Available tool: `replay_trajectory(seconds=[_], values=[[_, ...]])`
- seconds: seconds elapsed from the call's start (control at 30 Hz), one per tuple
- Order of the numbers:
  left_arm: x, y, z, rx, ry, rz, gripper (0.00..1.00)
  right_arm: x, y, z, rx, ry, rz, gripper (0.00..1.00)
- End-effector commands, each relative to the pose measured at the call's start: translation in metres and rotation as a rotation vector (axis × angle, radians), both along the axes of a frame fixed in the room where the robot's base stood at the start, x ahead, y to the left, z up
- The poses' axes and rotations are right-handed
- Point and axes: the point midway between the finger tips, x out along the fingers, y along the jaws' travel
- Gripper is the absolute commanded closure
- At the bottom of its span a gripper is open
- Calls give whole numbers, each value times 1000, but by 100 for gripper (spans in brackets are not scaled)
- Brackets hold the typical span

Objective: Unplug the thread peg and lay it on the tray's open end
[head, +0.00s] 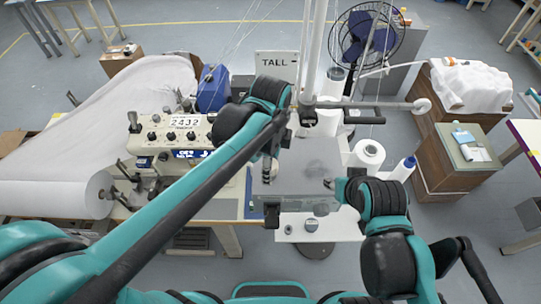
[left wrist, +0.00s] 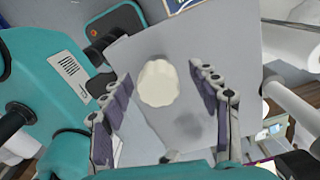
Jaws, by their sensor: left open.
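A cream round knob with a scalloped edge (left wrist: 158,83), which looks like the thread peg, stands on a flat grey surface (left wrist: 185,45) in the left wrist view. My left gripper (left wrist: 158,74) is open, with one purple-padded finger on each side of the knob and a gap to both. In the head view my left gripper (head: 270,167) points down over the grey top (head: 308,160) at the centre; I cannot make out the peg there. My right gripper (head: 338,188) is beside the right edge of that top, and its fingers are unclear. I cannot identify the tray for certain.
The sewing machine head (head: 170,133) and a large white fabric roll (head: 75,195) are at left. White thread cones (head: 367,155) stand close at right. A vertical pole (head: 312,50) and horizontal bar rise behind the grey top. A wooden cabinet (head: 440,160) stands further right.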

Motion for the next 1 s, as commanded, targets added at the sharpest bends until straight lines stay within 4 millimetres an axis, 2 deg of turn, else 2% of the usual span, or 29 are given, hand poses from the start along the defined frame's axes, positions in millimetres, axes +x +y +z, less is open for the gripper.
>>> replay_trajectory(seconds=[0.13,0.37,0.57,0.6,0.67,0.7,0.8,1.0], values=[[0,0,-7,0,0,0,39,0,0,0,0,0,0,60],[0,0,-8,0,0,0,39,0,0,0,0,0,0,60],[0,0,-8,0,0,0,89,0,0,0,0,0,0,60],[0,0,-8,0,0,0,93,0,0,0,0,0,0,60],[0,0,-8,0,0,0,94,0,0,0,0,0,0,60],[0,0,-7,0,0,0,75,0,0,0,0,0,0,60],[0,0,-7,0,0,0,99,0,0,0,0,0,0,60],[0,0,-5,0,0,0,99,0,0,2,0,0,0,60]])
